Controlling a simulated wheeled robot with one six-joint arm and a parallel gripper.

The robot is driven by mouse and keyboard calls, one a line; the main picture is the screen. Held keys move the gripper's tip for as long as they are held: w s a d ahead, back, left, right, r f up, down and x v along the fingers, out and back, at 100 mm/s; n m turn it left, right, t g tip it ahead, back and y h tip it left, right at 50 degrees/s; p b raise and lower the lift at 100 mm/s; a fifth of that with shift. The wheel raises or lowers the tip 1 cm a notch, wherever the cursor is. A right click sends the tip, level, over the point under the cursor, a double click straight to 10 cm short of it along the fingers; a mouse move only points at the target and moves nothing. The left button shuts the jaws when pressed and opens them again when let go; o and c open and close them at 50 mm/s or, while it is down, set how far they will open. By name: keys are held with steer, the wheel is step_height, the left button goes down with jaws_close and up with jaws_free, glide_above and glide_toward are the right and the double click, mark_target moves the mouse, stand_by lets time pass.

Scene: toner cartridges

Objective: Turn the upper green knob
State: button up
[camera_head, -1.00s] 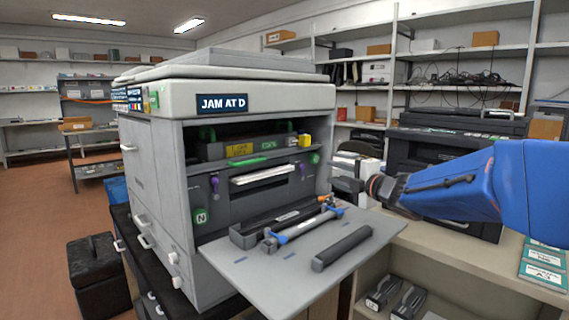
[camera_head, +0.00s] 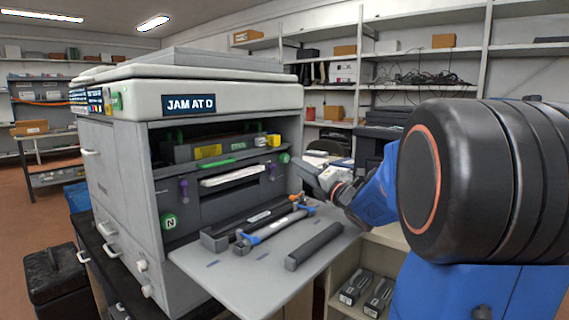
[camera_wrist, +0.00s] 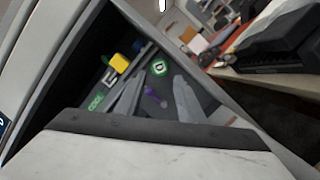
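The upper green knob (camera_head: 284,157) is on the right side of the printer's open bay, above the purple lever there. In the wrist view the green knob (camera_wrist: 159,68) shows a white letter that looks like D. My gripper (camera_head: 303,178) is at the right edge of the bay, pointing in toward the printer. The printer (camera_head: 124,190) has a sign reading JAM AT D.
A fold-out tray (camera_head: 225,268) below the bay holds dark cartridges and a blue-ended roller part (camera_head: 272,228). Purple levers (camera_head: 183,190) and a yellow block (camera_head: 273,141) stick out in the bay. The bay's right wall is close to my gripper.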

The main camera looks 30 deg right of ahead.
mark_target(286, 159)
steer(key=shift+x, duration=3.1)
steer(key=shift+c, duration=0.3)
steer(key=c, duration=0.7)
